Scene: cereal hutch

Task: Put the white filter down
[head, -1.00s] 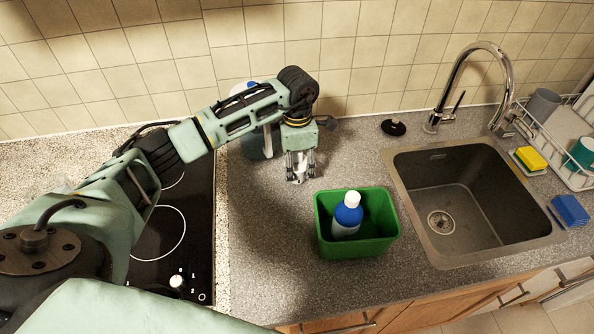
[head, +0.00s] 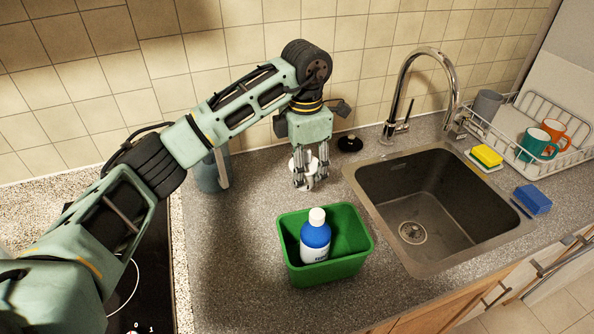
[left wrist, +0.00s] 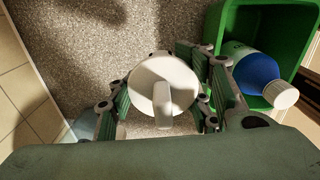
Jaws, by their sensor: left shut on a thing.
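The white filter (head: 293,166) is partly hidden behind the fingers of my left gripper (head: 311,184) in the head view. In the left wrist view the filter (left wrist: 150,82) shows as a round white disc with a raised bar across it, between the fingers. My left gripper (left wrist: 160,108) is shut on it. The gripper points down at the grey counter (head: 235,240), behind the green bin. I cannot tell whether the filter touches the counter. My right gripper is not in view.
The green bin (head: 352,262) with a blue bottle (head: 315,240) stands just in front of my gripper. A jug (head: 208,175) is to the left at the wall. A black stopper (head: 350,143), the sink (head: 430,190) and the tap (head: 405,95) are to the right.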

